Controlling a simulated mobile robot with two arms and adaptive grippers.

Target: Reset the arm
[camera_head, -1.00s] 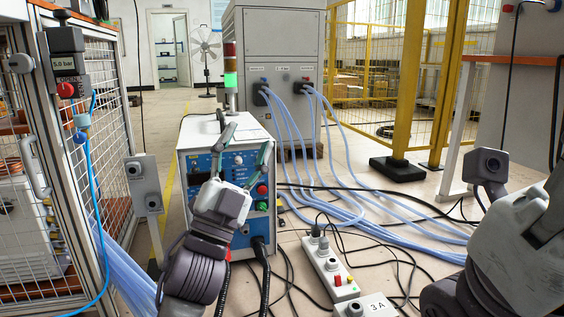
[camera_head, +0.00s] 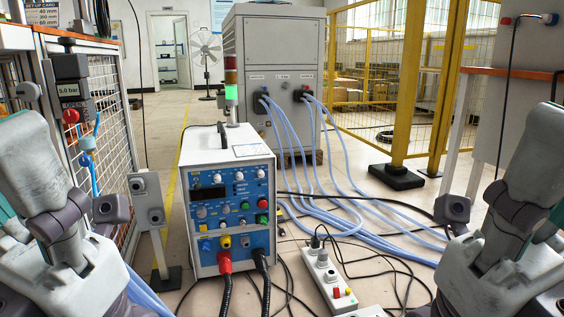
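My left arm (camera_head: 62,215) is folded at the left edge of the head view, apart from the induction heater (camera_head: 212,161). My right arm (camera_head: 512,205) is folded much the same way at the right edge. The heater is a white box with a blue front panel (camera_head: 236,208), now in full sight. The panel has a dark display (camera_head: 208,192), several knobs, a red button (camera_head: 262,204) and a green button (camera_head: 262,219). A red plug (camera_head: 225,262) sits low on its front.
A signal tower (camera_head: 231,78) glows green behind the heater. A grey cabinet (camera_head: 278,50) with blue hoses (camera_head: 345,165) stands behind. A power strip (camera_head: 325,275) and black cables lie on the floor at right. A mesh cage (camera_head: 105,105) and a grey post (camera_head: 148,205) stand left.

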